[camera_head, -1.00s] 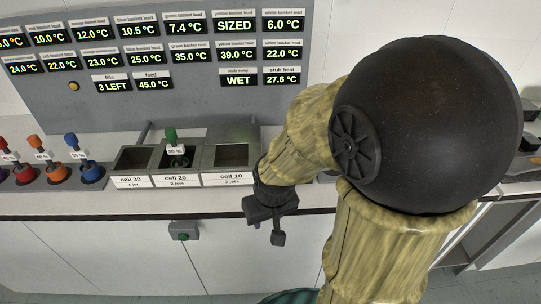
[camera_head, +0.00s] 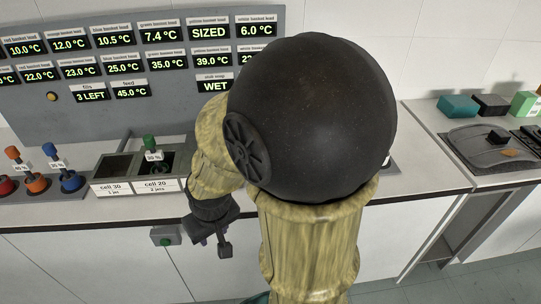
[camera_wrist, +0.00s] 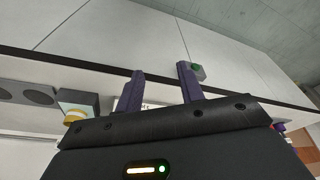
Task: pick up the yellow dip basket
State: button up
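A yellow round piece (camera_wrist: 75,113) shows at the left of the wrist view, on or in a grey block on the counter. I cannot tell for certain that it is the yellow dip basket. No yellow basket shows in the head view, where my arm hides part of the counter. My gripper (camera_wrist: 160,70) is open, its two purple fingers apart with nothing between them. In the head view my gripper (camera_head: 215,243) hangs by the counter's front edge, below and right of the cell 20 label. The yellow piece is off to the left of the fingers in the wrist view.
A green-topped piece (camera_head: 150,143) stands in cell 20, beside the empty-looking cell 30 (camera_head: 113,167). Orange (camera_head: 36,184) and blue (camera_head: 71,181) pieces stand at left. A green-button box (camera_head: 165,236) is on the cabinet front. A side counter (camera_head: 455,172) holds several items.

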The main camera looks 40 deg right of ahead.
jog(key=o, duration=0.3)
jog(key=shift+w, duration=0.1)
jog(key=w+d+m+t+h, duration=0.2)
jog(key=w+d+m+t, duration=0.1)
jog(key=w, duration=0.4)
jog(key=w+d+m+t+h, duration=0.1)
jog(key=w+d+m+t, duration=0.15)
jog(key=w, duration=0.45)
jog(key=d+r+m+h, duration=0.2)
jog(key=d+h, duration=0.2)
jog(key=s+d+r+m+h, duration=0.1)
jog(key=d+m+h, duration=0.1)
jog(key=d+h, duration=0.2)
jog(key=d+r+m+h+b, duration=0.1)
jog(key=d+r+m+h, duration=0.1)
jog(key=d+h, duration=0.3)
jog(key=shift+s+d+r+m, duration=0.2)
jog(key=shift+d+r+m, duration=0.1)
jog(key=shift+d+m, duration=0.2)
